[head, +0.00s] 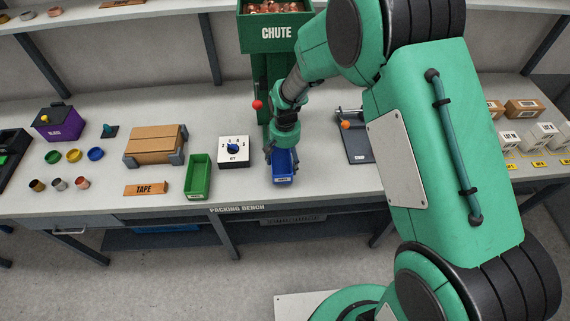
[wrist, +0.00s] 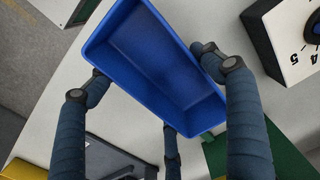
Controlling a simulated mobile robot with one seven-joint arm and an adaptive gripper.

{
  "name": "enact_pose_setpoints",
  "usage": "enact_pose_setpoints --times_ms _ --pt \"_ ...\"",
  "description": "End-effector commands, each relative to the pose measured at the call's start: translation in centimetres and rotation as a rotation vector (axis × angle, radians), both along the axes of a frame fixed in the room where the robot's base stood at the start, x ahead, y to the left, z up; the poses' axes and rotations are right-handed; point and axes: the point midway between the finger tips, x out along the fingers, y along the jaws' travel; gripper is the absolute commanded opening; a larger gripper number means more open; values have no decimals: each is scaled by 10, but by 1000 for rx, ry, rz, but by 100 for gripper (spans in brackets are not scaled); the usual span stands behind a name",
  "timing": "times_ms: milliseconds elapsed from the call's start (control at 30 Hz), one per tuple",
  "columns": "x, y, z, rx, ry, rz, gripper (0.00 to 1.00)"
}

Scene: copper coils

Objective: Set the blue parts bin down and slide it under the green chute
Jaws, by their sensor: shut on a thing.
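The blue parts bin (head: 284,176) is at the front of the packing bench, below the chute in the head view. In the wrist view the bin (wrist: 150,50) looks empty and lies between my fingers. My gripper (head: 282,152) is shut on the bin, with one finger on each long side and a third finger at an end. I cannot tell whether the bin touches the bench top. The green chute (head: 275,32) stands behind my gripper, with copper pieces in its top. Its lower post is partly hidden by my arm.
A dial box (head: 233,152) and a green bin (head: 198,176) stand left of the blue bin. A dark plate with an orange knob (head: 357,145) is to the right. The bench front edge (head: 240,208) is close to the bin.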

Motion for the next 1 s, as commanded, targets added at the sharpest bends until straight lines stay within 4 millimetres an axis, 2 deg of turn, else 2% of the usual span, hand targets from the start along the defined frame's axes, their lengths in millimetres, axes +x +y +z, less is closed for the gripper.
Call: enact_pose_setpoints --times_ms 233,733,767,833,1000 --pt "-1 0 -27 0 1 0 52" --pt "0 0 -33 0 1 0 52" --pt "0 0 -32 0 1 0 84" --pt "0 0 -32 0 1 0 98" --pt "0 0 -32 0 1 0 99"
